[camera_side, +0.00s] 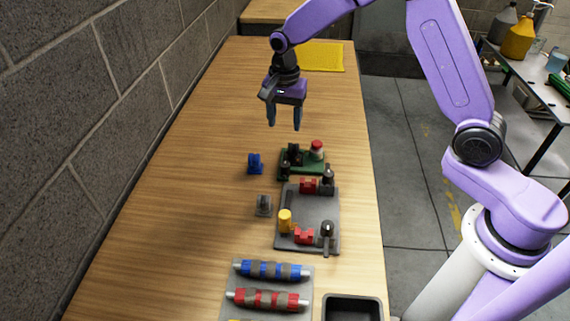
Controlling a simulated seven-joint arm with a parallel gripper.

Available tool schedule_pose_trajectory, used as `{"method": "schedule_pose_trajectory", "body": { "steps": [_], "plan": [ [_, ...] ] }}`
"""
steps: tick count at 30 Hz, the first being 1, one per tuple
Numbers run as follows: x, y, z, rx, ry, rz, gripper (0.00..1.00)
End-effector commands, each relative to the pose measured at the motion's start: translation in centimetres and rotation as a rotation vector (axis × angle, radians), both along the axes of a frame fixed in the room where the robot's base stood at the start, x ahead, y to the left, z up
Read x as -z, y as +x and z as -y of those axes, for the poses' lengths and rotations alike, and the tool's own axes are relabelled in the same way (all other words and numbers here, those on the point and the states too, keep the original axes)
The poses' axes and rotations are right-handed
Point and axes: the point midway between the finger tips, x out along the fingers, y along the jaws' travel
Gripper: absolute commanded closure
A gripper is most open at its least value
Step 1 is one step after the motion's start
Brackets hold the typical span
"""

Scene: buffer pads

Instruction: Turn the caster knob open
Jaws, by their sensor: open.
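My gripper (284,124) hangs pointing down above the far part of the wooden table, with its two blue fingers apart and nothing between them. Below and just nearer the camera is a green base (301,171) bearing black parts and a red-and-white round knob (316,149). A grey plate (316,208) nearer the camera carries red blocks (304,236), a yellow cylinder (285,219) and a dark handled part (327,232). I cannot tell which of these is the caster knob, or how it is turned. My gripper touches none of them.
A small blue part (255,163) and a small grey part (264,206) stand left of the plates. Nearer are a rack with blue and red rollers (270,269) and a black bin (352,307). A yellow mat (322,57) lies at the back. The table's left side is clear.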

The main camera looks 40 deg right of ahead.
Motion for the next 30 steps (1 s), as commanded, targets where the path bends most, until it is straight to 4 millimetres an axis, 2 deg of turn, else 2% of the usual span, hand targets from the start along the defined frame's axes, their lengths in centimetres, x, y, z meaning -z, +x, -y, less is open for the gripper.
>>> {"method": "schedule_pose_trajectory", "body": {
  "steps": [21, 30],
  "plan": [
    [13.0, -0.2, 0.1, -0.002, -0.002, -0.004, 0.43],
    [15.6, -0.1, 0.0, -0.002, 0.0, 0.0, 0.43]
  ]
}}
